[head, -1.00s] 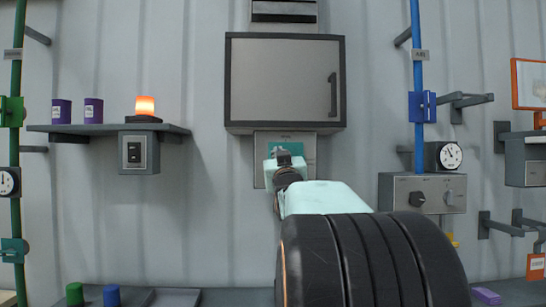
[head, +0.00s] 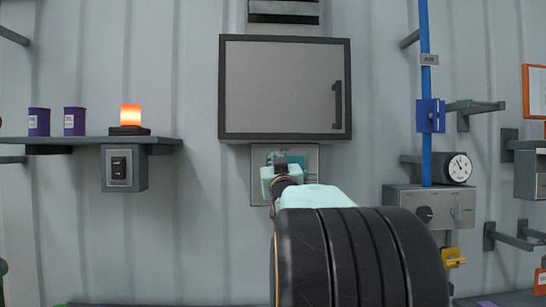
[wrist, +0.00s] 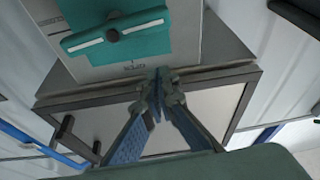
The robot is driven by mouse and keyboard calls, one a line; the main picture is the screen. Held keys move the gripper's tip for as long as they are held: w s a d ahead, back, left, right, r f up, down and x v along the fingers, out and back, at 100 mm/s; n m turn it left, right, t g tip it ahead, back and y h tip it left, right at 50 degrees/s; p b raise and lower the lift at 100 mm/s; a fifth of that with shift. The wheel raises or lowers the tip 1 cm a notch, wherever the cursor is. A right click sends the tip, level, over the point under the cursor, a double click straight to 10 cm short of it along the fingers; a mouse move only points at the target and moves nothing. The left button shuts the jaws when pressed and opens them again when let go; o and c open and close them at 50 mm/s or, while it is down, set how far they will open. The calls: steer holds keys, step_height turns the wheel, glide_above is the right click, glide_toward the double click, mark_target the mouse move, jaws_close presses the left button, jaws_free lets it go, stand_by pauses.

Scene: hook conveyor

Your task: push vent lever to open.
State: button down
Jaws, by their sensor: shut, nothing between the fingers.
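The vent lever (wrist: 117,34) is a teal bar with a white stripe and a dark pivot. It lies crosswise, slightly tilted, on a teal plate on a pale panel (wrist: 90,70) under the wall cabinet. In the head view my gripper hides most of the lever; part of the panel (head: 309,168) shows around it. My gripper (wrist: 157,77) is shut and empty, its tips together near the panel's edge by a small printed label. The tips look apart from the lever; their exact depth is unclear. In the head view my gripper (head: 279,160) is in front of the panel.
The grey cabinet (head: 284,88) sits right above the panel, with a slatted vent (head: 284,12) higher up. A shelf with purple cans and a lit orange lamp (head: 131,116) is at left. A control box (head: 440,205) and blue pipe (head: 426,90) are at right.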

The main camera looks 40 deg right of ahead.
steer(key=f, duration=0.2)
steer(key=f+b, duration=0.1)
steer(key=shift+w+d+f, duration=0.2)
steer(key=shift+d+f, duration=0.1)
steer(key=shift+f, duration=0.05)
steer(key=shift+f+n+b, duration=0.15)
steer(key=shift+n+b, duration=0.15)
steer(key=shift+f+n+t+y+b, duration=0.25)
steer(key=shift+n+y+b, duration=0.3)
steer(key=shift+n, duration=0.35)
steer(key=shift+s+d+f+n+g+y+p, duration=0.25)
steer(key=shift+f+n+y+p, duration=0.55)
steer(key=shift+n, duration=2.25)
steer(key=shift+s+d+f+n+g+y+p, duration=0.1)
steer(key=shift+d+f+n+g+y+p, duration=0.3)
steer(key=shift+n+y, duration=1.65)
steer(key=shift+s+d+f+n+g+p, duration=0.15)
steer(key=shift+f+n+g+p, duration=0.5)
steer(key=shift+n, duration=3.35)
steer(key=shift+f+t, duration=0.15)
steer(key=shift+t, duration=0.1)
